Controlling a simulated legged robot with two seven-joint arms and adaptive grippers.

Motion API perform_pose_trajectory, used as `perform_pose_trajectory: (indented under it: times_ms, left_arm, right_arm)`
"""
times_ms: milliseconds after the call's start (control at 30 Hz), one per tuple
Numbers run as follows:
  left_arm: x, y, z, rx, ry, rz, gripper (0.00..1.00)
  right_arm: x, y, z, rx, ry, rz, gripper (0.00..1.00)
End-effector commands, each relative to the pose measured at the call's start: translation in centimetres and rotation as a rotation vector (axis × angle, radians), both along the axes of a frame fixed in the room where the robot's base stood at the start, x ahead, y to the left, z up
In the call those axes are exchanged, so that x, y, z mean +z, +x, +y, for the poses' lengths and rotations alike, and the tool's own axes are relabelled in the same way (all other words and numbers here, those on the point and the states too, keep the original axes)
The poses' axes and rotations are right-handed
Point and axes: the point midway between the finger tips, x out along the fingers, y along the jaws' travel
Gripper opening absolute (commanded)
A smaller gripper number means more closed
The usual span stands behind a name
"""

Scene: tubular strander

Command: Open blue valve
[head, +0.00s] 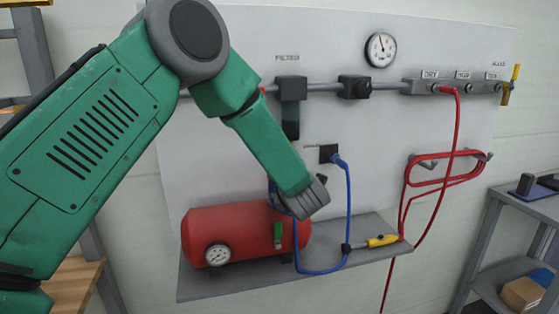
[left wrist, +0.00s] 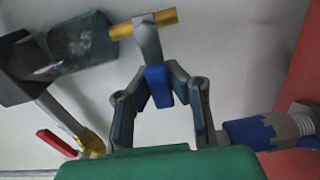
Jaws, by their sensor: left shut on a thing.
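The blue valve (left wrist: 158,85) shows in the left wrist view as a blue lever on a grey body with a brass bar across its top. My left gripper (left wrist: 157,98) has its two fingers around the blue lever, one on each side, and is shut on it. In the head view my left arm reaches across toward the wall panel. Its wrist end hides the valve and the fingertips there. My right gripper is in neither view.
A red tank with a gauge (head: 217,254) sits on the grey shelf (head: 350,266). A blue hose (head: 348,205) hangs beside my wrist. A red-handled part (left wrist: 58,143) and the filter bowl (left wrist: 80,50) lie left in the wrist view. A red hose (head: 456,130) hangs right.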

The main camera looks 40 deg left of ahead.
Motion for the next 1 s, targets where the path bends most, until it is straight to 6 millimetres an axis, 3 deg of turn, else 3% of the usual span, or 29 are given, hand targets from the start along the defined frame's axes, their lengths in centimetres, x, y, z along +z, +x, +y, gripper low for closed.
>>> perform_pose_trajectory:
  times_ms: [400,700,800,1000]
  left_arm:
    - [1.3,-0.2,-0.4,0.007,0.231,0.283,0.0]
    - [1.1,-0.2,-0.5,0.005,0.241,0.299,0.0]
    - [1.1,-0.2,-0.6,0.005,0.24,0.299,0.36]
    - [1.3,0.1,-0.6,0.002,0.241,0.292,0.37]
  right_arm:
    - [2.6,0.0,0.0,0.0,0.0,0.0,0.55]
    - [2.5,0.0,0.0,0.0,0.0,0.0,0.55]
    - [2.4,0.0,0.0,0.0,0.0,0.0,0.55]
    - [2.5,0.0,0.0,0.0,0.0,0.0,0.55]
